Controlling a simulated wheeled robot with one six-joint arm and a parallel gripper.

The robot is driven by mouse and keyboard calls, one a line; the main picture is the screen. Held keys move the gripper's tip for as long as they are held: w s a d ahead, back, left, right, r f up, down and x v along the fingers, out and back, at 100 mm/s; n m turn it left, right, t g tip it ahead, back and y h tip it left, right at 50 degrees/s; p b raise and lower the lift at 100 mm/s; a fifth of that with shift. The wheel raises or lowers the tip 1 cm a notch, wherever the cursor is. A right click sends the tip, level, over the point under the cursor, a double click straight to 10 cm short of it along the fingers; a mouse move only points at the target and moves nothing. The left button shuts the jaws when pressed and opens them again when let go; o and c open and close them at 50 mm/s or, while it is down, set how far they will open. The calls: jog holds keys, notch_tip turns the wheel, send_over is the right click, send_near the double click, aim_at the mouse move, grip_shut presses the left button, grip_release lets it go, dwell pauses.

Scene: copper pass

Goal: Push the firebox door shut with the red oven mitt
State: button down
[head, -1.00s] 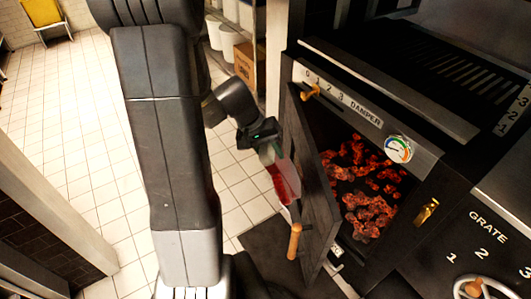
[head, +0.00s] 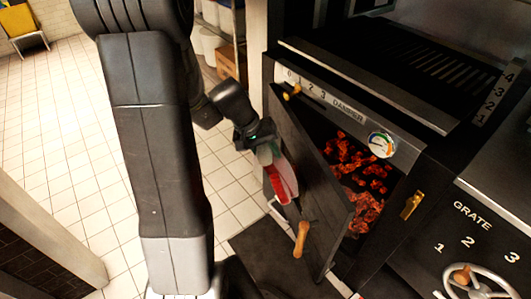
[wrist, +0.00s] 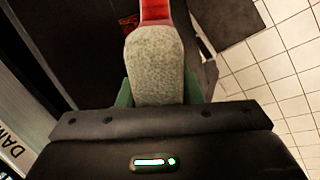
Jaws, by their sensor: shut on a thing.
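My gripper (head: 268,148) is shut on the red oven mitt (head: 281,182) and holds it by its pale grey cuff, which fills the middle of the wrist view (wrist: 155,65). The mitt's red part shows at the top of that view. In the head view the mitt is at the outer face of the dark firebox door (head: 312,172) and looks to be touching it. The door stands partly open, with its wooden handle (head: 301,239) low on the outer face. Glowing coals (head: 362,212) show through the gap in the firebox behind it.
The oven front carries a damper scale (head: 325,97), a round gauge (head: 381,144) and a brass latch piece (head: 411,205). A grate wheel (head: 478,282) is at lower right. A dark mat (head: 265,250) lies below the door. Tiled floor (head: 60,130) is clear on the left.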

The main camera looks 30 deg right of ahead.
jog(key=shift+s+d, duration=0.2)
jog(key=shift+d, duration=0.5)
jog(key=shift+s+d, duration=0.2)
jog(key=shift+d, duration=0.55)
jog(key=shift+s+d, duration=0.2)
jog(key=shift+d, duration=0.5)
jog(key=shift+s+d, duration=0.15)
jog(key=shift+d, duration=1.7)
jog(key=shift+s+a+b, duration=0.15)
jog(key=shift+a+b, duration=0.9)
jog(key=shift+a, duration=2.55)
